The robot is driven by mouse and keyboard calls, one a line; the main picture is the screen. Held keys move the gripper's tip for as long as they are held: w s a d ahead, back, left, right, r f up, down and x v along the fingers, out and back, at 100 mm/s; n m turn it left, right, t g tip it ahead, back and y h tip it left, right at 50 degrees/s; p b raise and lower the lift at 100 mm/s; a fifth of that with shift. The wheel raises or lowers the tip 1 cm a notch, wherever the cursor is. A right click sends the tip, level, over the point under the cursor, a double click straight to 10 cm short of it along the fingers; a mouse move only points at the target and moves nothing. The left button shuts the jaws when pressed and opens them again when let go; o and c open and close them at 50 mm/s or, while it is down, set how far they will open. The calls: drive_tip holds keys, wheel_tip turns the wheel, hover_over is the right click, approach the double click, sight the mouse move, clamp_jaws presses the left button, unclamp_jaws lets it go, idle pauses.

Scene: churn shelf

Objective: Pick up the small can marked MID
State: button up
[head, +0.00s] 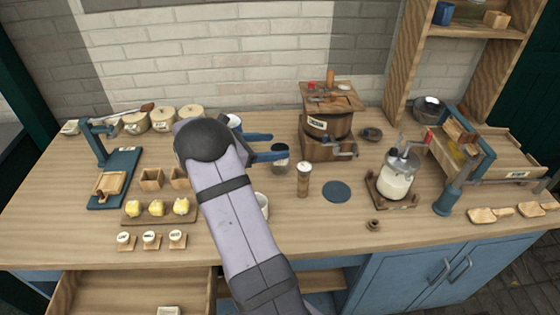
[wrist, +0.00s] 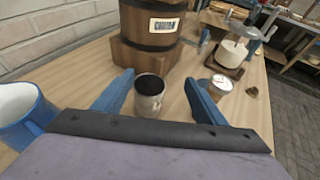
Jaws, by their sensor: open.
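A small grey metal can (head: 280,164) with a dark top stands upright on the bench, beside the fingertips of my gripper (head: 280,146). It also shows in the wrist view (wrist: 149,104), where it appears between the two blue fingers of my gripper (wrist: 160,78), nearer the left one. The fingers are apart and hold nothing. A marking on the can is too small to read, so I cannot tell whether it says MID. A taller brown cylinder with a pale top (head: 304,182) stands just right of the can. It shows partly behind the right finger in the wrist view (wrist: 218,85).
A wooden barrel churn (head: 328,125) stands behind the can. A flat blue disc (head: 337,191) and a glass jar churn (head: 397,178) are to the right. A blue mug (wrist: 22,115) is at the wrist view's left. The front bench strip right of my arm is mostly clear.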

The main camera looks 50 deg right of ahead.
sight(287, 149)
drive_tip(key=shift+n+t, duration=0.3)
drive_tip(key=shift+n, duration=0.1)
drive_tip(key=f, duration=0.1)
drive_tip(key=d+f, duration=0.1)
drive_tip(key=w+f, duration=0.1)
drive_tip(key=shift+d+f, duration=0.25)
drive_tip(key=shift+f, duration=0.05)
drive_tip(key=shift+s+d, duration=0.1)
drive_tip(key=shift+d, duration=0.15)
drive_tip(key=shift+p+x, duration=0.7)
drive_tip(key=shift+x, duration=0.7)
drive_tip(key=shift+f+p+x, duration=0.2)
drive_tip(key=shift+p+x, duration=0.5)
drive_tip(key=shift+x, duration=1.25)
drive_tip(key=c, duration=1.2)
